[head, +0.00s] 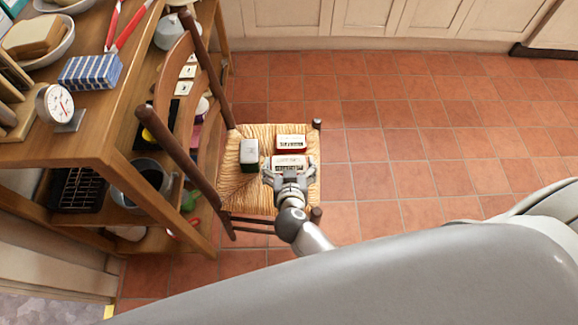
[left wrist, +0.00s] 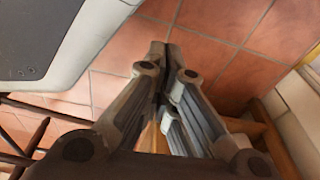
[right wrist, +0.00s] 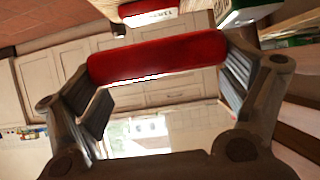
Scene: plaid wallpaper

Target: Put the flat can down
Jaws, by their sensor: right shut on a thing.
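The flat can (head: 289,161), with a pale labelled top, is between the fingers of my right gripper (head: 290,177), over the front of a straw chair seat (head: 234,188). In the right wrist view its rounded red side (right wrist: 158,57) spans the gap between the fingers. My right gripper is shut on it. I cannot tell whether the can touches the seat. My left gripper (left wrist: 163,62) shows only in the left wrist view, its fingertips together with nothing seen between them, above the tiled floor.
On the seat, a similar red-sided can (head: 291,143) lies just behind the held can, and a grey-topped tin (head: 249,151) stands to the left. The chair's wooden back and a loaded wooden table (head: 110,130) are at left. Tiled floor (head: 420,140) at right is clear.

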